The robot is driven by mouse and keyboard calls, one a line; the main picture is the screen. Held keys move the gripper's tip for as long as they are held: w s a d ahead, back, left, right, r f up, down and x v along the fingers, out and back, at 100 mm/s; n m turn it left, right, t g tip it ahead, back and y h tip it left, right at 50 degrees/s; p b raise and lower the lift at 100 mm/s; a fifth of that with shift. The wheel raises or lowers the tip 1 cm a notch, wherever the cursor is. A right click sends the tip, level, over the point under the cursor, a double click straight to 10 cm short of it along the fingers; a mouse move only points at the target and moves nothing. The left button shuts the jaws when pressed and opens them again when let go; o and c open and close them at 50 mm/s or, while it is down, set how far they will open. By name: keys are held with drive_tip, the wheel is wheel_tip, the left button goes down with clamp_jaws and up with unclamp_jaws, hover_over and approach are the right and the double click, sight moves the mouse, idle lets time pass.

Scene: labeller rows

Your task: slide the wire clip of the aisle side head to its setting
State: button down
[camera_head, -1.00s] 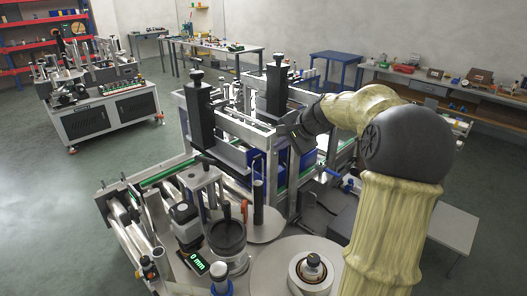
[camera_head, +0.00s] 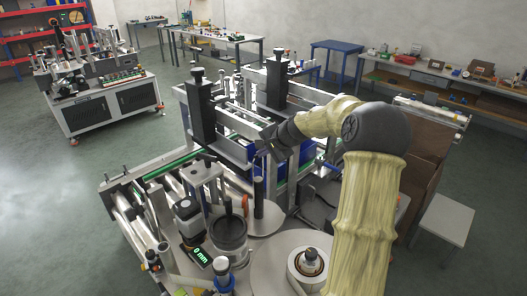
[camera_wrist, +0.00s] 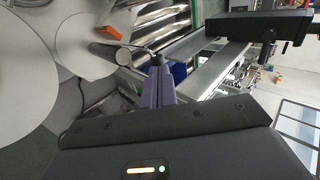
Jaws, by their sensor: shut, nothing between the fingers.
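My gripper (camera_head: 266,143) reaches in from the right over the labeller (camera_head: 212,156), beside the rail frame. In the wrist view my fingers (camera_wrist: 156,62) are together and hold nothing. A grey cylindrical rod (camera_wrist: 112,54) lies just left of the fingertips, and a thin dark wire-like line shows between it and them. I cannot tell whether they touch. An orange piece (camera_wrist: 107,32) is further up left. I cannot make out for sure which part is the wire clip of the aisle side head.
Two black upright columns (camera_head: 202,106) stand on the labeller. A display (camera_head: 202,255) reads 0 mm near round discs (camera_head: 263,221). A second machine (camera_head: 100,90) stands far left. A grey stool (camera_head: 444,222) is at right. Floor on the left is clear.

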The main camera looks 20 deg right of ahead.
wheel_tip(320, 180, down, 6)
drive_tip(key=b, duration=0.6)
drive_tip(key=shift+f, duration=0.15)
drive_tip(key=shift+s+d, duration=0.1)
drive_tip(key=b+v, duration=0.3)
drive_tip(key=v, duration=1.1)
drive_tip(key=shift+d+f, duration=0.2)
drive_tip(key=shift+f, duration=0.05)
